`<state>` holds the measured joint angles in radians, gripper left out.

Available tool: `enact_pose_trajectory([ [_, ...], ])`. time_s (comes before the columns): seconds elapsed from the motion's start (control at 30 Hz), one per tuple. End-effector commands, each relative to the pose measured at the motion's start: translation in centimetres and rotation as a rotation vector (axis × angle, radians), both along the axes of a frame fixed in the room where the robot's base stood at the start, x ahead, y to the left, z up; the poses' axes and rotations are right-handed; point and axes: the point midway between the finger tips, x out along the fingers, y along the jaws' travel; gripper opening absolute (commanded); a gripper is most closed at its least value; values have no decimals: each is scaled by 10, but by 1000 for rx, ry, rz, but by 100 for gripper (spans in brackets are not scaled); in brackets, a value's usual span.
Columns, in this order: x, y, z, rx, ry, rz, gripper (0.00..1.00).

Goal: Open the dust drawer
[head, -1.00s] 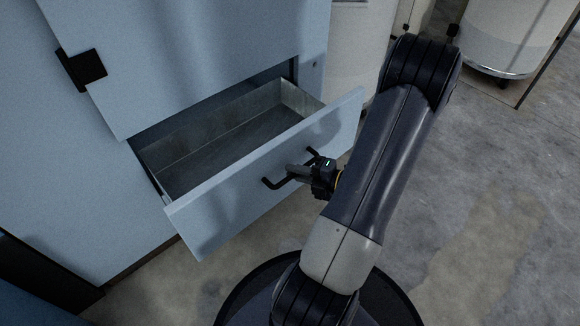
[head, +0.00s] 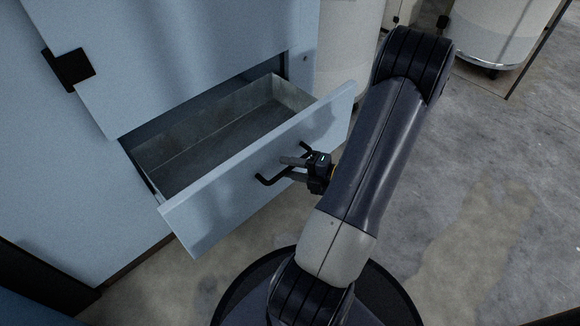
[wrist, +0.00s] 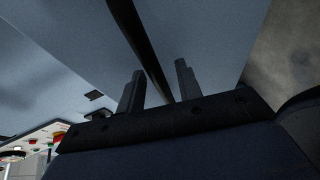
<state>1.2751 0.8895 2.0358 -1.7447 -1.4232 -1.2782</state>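The dust drawer (head: 210,197) is pulled well out of the pale blue cabinet, its grey metal inside bare and empty. Its front carries a black bar handle (head: 266,181). My gripper (head: 287,167) is at the handle, with its two fingers spread apart. In the wrist view the handle (wrist: 139,42) runs between the two parted fingers of my gripper (wrist: 158,80), with gaps showing on both sides. The drawer front (wrist: 205,30) fills the background there.
The blue cabinet (head: 190,50) stands behind the drawer, with a black latch block (head: 70,68) at upper left. Pale drums (head: 500,28) stand at the back. The concrete floor (head: 480,190) to the right is clear.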

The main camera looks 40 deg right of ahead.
Motion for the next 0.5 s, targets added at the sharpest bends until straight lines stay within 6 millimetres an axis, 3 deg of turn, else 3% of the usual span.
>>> enact_pose_trajectory([
  [0.5, -73, -34, 17, 0, -1, -4, 34],
])
